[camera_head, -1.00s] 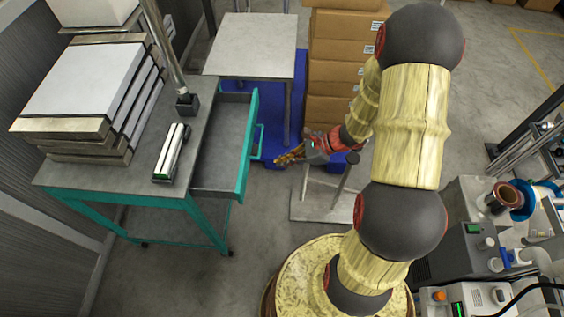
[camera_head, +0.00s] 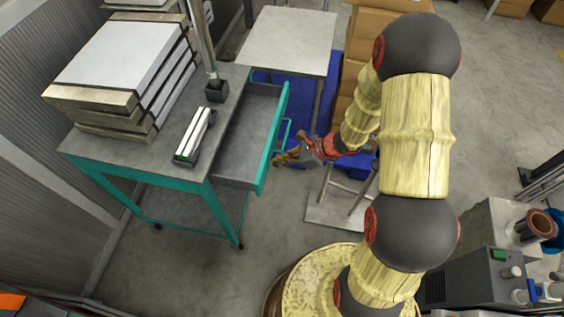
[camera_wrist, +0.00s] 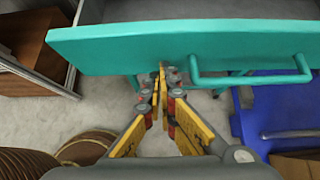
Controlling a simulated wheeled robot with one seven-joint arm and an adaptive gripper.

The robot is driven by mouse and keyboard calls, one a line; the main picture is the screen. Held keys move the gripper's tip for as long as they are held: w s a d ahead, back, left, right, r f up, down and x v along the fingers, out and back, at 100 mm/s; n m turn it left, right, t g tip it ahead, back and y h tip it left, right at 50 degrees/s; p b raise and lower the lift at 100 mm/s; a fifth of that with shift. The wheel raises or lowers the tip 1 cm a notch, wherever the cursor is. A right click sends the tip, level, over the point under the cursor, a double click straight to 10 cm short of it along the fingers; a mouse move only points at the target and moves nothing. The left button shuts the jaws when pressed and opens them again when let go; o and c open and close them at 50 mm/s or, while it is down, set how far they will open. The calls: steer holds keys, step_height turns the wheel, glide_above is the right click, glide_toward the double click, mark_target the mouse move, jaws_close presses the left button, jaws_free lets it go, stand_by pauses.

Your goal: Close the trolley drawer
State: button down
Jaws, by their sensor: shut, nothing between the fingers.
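The trolley drawer (camera_head: 252,137) stands open, pulled out to the right from the teal trolley (camera_head: 128,182). Its grey inside looks empty. The teal drawer front fills the top of the wrist view (camera_wrist: 165,47), with its bar handle (camera_wrist: 250,78) to the right. My gripper (camera_head: 281,158) is shut and empty, close to the outer face of the drawer front. In the wrist view my gripper's fingertips (camera_wrist: 159,75) meet at the lower edge of the front, left of the handle. I cannot tell whether they touch it.
Stacked panels (camera_head: 125,72) and a small black-and-white device (camera_head: 195,135) lie on the trolley top. A grey table (camera_head: 288,40) and cardboard boxes (camera_head: 350,65) stand behind. Machinery (camera_head: 490,255) stands at the right. Bare floor lies below the trolley.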

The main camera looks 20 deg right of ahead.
mark_target(242, 161)
steer(key=shift+a, duration=0.1)
steer(key=w+a, duration=0.2)
steer(key=a, duration=0.2)
steer(key=w+a+b, duration=0.1)
steer(key=w+a, duration=0.2)
steer(key=a, duration=0.2)
steer(key=w+a+b, duration=0.1)
steer(key=w+a, duration=0.2)
steer(key=a, duration=0.2)
steer(key=shift+w+a, duration=0.4)
steer(key=shift+a, duration=0.15)
steer(key=shift+r, duration=0.1)
